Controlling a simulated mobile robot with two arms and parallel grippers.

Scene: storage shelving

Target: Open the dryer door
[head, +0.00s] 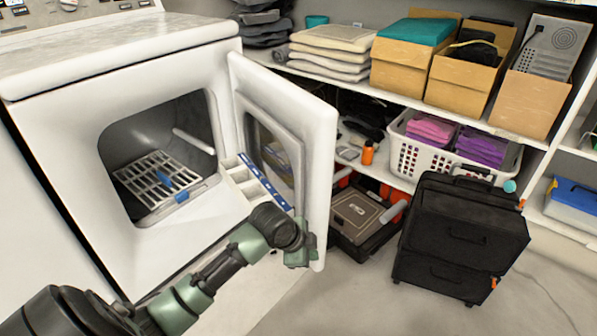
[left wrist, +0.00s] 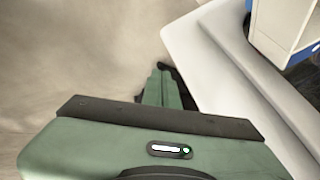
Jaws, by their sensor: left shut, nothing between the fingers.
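The white dryer (head: 55,150) stands at the left in the head view, its drum opening uncovered. Its white door (head: 318,150) is swung out to the right, standing well open. My left gripper (head: 308,249) is shut and empty at the lower free edge of the door. In the left wrist view the shut fingers (left wrist: 163,88) are beside the pale door (left wrist: 215,75); I cannot tell whether they touch it. My right gripper is not in view.
A wire rack (head: 160,180) lies in the drum. A white compartmented tray (head: 240,180) with a blue edge shows by the door's inner side. A black case (head: 460,235) and an open toolbox (head: 352,215) stand on the floor right of the door. Floor in front is clear.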

